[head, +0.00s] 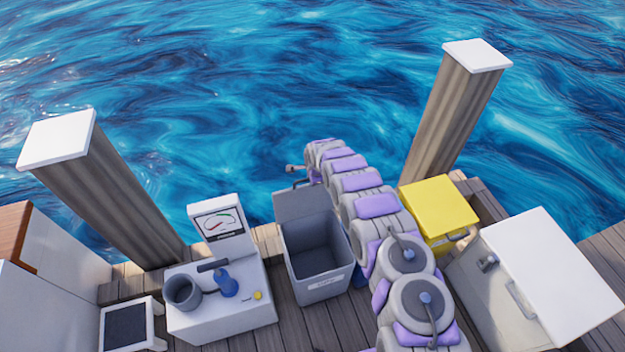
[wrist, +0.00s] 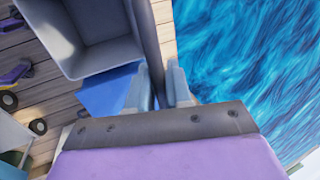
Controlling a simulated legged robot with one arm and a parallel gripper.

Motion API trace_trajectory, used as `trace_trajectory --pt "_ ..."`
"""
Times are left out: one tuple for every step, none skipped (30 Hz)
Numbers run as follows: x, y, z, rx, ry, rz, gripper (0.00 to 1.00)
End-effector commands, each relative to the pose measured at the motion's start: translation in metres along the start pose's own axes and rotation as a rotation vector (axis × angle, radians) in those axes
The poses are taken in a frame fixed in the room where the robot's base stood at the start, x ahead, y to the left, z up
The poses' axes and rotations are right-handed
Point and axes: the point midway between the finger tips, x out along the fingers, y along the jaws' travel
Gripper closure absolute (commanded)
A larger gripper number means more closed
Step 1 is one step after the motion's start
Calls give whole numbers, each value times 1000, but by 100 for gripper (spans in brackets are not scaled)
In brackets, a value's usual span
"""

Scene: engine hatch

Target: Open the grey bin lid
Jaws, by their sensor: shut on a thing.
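The grey bin (head: 322,283) stands on the dock with its top open and its inside in view, empty as far as I can see. Its grey lid (head: 302,204) stands raised, roughly upright, at the bin's back edge. My gripper (head: 302,183) is at the lid's top edge, partly hidden by my arm. In the wrist view the lid (wrist: 146,40) shows edge-on as a dark strip running between the two fingers of my gripper (wrist: 161,90), which are shut on it. The open bin (wrist: 98,50) lies to the left of it there.
A white unit (head: 222,312) with a grey cup and blue object stands left of the bin. A yellow box (head: 438,208) and a white-topped cabinet (head: 550,275) are on the right. Two posts (head: 110,195) (head: 452,115) rise at the dock edge, with water beyond.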

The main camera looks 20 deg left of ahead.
Motion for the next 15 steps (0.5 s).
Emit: trace_trajectory --pt "0 0 0 -1 0 0 100" --pt "0 0 0 -1 0 -1 100" --pt "0 0 0 -1 0 0 100" --pt "0 0 0 -1 0 0 100" --pt "0 0 0 0 0 0 79" --pt "0 0 0 0 0 -1 75" --pt "0 0 0 0 0 -1 72" --pt "0 0 0 0 0 -1 69" --pt "0 0 0 0 0 -1 65" --pt "0 0 0 0 0 -1 65" --pt "0 0 0 0 0 -1 65" --pt "0 0 0 0 0 -1 65" --pt "0 0 0 0 0 -1 65" --pt "0 0 0 0 0 -1 65" --pt "0 0 0 0 0 -1 65"
